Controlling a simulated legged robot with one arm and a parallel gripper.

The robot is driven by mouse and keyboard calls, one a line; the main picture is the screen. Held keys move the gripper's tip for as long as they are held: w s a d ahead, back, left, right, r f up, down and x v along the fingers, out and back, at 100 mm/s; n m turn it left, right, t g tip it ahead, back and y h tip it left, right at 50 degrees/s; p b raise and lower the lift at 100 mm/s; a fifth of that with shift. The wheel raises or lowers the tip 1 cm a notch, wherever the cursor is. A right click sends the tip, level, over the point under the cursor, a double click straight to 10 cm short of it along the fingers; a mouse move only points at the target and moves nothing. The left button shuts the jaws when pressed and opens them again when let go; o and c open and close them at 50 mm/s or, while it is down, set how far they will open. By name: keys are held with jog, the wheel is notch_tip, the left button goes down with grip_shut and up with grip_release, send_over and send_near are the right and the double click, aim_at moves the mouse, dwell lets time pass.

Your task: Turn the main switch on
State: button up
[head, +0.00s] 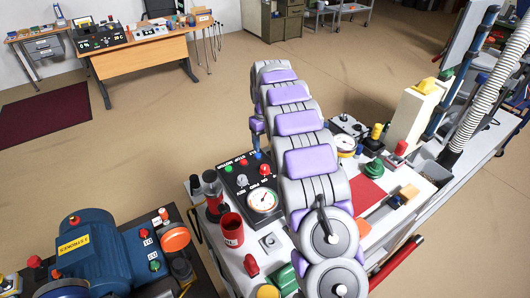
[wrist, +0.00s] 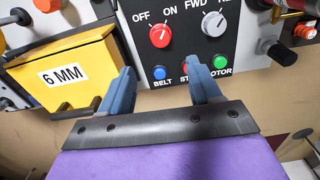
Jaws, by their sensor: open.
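A red knob (wrist: 159,35) labelled OFF and ON is on a black control panel (wrist: 195,10) in the wrist view; no "main" label is readable. It has a white mark whose direction I cannot tell surely. The red knob also shows in the head view (head: 264,170). My gripper (wrist: 167,75) is open and empty. Its two blue fingers are at the panel's lower edge in the picture, below the red knob and apart from it. In the head view my arm hides most of the gripper.
A grey FWD knob (wrist: 214,23) is right of the red one. A blue button (wrist: 159,72) and a green button (wrist: 220,62) sit below; a finger partly covers a red one. A yellow 6 MM box (wrist: 70,70) is left. A round gauge (head: 263,200) is beside the knobs.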

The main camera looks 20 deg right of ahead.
notch_tip(320, 180, up, 5)
dwell(0.3)
dwell(0.4)
jog(key=s+a+r, duration=0.3)
jog(key=s, duration=0.4)
jog(key=s+a+r+m+g, duration=0.1)
jog(key=s+a+r, duration=0.2)
jog(key=s, duration=0.5)
jog(key=s+a+r, duration=0.2)
jog(key=s+r, duration=0.1)
jog(key=s, duration=0.4)
jog(key=s+a+f, duration=0.2)
jog(key=s, duration=1.2)
jog(key=s+a+f, duration=0.2)
jog(key=s+a, duration=0.1)
jog(key=s, duration=1)
jog(key=shift+s+a+f+m+g, duration=0.2)
jog(key=shift+s+a+m+g, duration=0.15)
jog(key=shift+s+m+g, duration=0.05)
